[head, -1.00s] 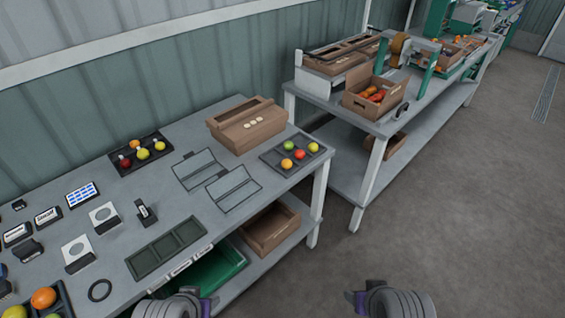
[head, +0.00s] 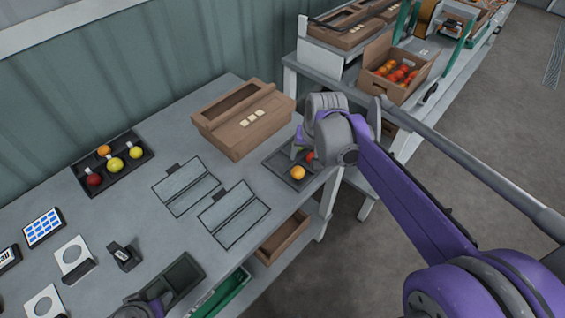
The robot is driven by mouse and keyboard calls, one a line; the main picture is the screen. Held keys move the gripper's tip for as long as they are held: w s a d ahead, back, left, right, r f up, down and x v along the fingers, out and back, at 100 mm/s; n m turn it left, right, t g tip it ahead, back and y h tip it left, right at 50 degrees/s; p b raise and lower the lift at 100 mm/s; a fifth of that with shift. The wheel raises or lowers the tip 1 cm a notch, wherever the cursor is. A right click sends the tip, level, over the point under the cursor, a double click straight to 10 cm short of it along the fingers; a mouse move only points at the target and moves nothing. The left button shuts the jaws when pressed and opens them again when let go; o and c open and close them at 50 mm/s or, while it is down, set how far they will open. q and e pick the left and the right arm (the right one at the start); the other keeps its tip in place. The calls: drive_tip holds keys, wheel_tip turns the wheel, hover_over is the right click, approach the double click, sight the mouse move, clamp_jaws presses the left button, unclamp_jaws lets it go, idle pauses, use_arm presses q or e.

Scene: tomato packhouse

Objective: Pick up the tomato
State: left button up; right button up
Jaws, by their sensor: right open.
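My right gripper (head: 304,152) reaches down over the small dark tray (head: 283,178) at the right end of the near table. Its jaws are open and partly hidden by my own wrist. A red tomato (head: 310,156) shows as a small patch close to the fingers; I cannot tell whether they touch it. An orange tomato (head: 298,173) lies in the tray just in front of the gripper, in plain view. The other fruit in this tray is mostly hidden. Part of my left arm shows at the bottom edge, but not its jaws.
A cardboard box (head: 240,150) stands left of the tray. Two outlined flat panels (head: 233,213) lie in front of it. Another dark tray (head: 78,177) holds red, yellow and orange fruit. A carton of tomatoes (head: 385,92) stands on the far table.

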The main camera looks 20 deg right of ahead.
sight(299, 170)
drive_tip(key=x, duration=0.3)
drive_tip(key=shift+s+f, duration=0.15)
drive_tip(key=shift+f, duration=0.3)
drive_tip(key=shift+b+x, duration=0.4)
drive_tip(key=shift+x, duration=2.75)
drive_tip(key=shift+c, duration=0.3)
drive_tip(key=c, duration=0.5)
